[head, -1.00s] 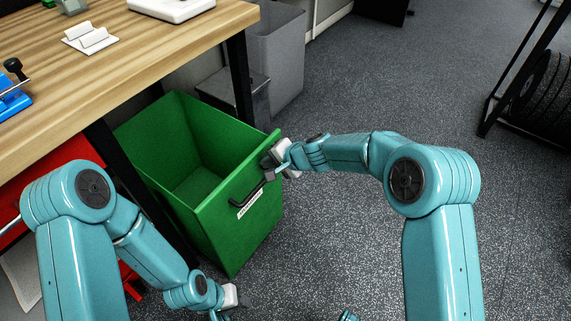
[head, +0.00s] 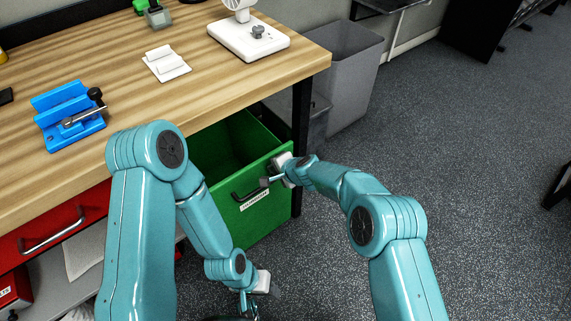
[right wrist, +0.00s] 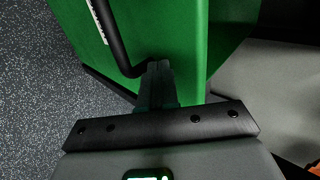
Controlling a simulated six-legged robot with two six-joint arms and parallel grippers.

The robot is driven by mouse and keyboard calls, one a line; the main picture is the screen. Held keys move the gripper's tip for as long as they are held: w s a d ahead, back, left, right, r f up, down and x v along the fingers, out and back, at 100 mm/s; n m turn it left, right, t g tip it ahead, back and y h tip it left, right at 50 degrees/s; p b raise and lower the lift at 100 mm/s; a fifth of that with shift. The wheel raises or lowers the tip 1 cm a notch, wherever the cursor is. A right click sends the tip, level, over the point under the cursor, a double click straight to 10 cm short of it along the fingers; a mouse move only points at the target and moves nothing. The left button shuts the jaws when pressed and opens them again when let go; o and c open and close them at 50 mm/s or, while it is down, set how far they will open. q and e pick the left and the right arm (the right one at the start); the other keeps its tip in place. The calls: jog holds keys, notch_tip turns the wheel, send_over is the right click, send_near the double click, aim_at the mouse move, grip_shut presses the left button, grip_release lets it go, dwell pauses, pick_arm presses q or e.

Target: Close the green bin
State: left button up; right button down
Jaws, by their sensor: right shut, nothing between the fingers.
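The green bin (head: 266,222) is an open-topped box under the workbench, with a black handle and a white label on its front. Part of its inside shows past the bench edge, so it stands partly out. My right gripper (head: 274,180) is shut and empty at the upper right of the bin's front, beside the handle. In the right wrist view its closed fingertips (right wrist: 158,68) are at the green front (right wrist: 175,30), close to the handle's end; contact is unclear. My left gripper (head: 250,296) hangs low in front of the bin, its fingers too small to read.
The wooden workbench (head: 225,85) bears a blue vise (head: 68,118) and a white device (head: 250,42). A red drawer (head: 50,235) is at left. A grey bin (head: 350,75) stands behind the bench leg.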

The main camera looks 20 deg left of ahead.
jog(key=shift+w+a, duration=0.15)
jog(key=shift+r, duration=0.15)
pick_arm(q)
jog(key=shift+w+d+r, duration=0.3)
jog(key=shift+r, duration=0.2)
pick_arm(e)
jog(key=shift+a, duration=0.2)
jog(key=shift+r, duration=0.1)
pick_arm(q)
jog(key=shift+f, duration=0.1)
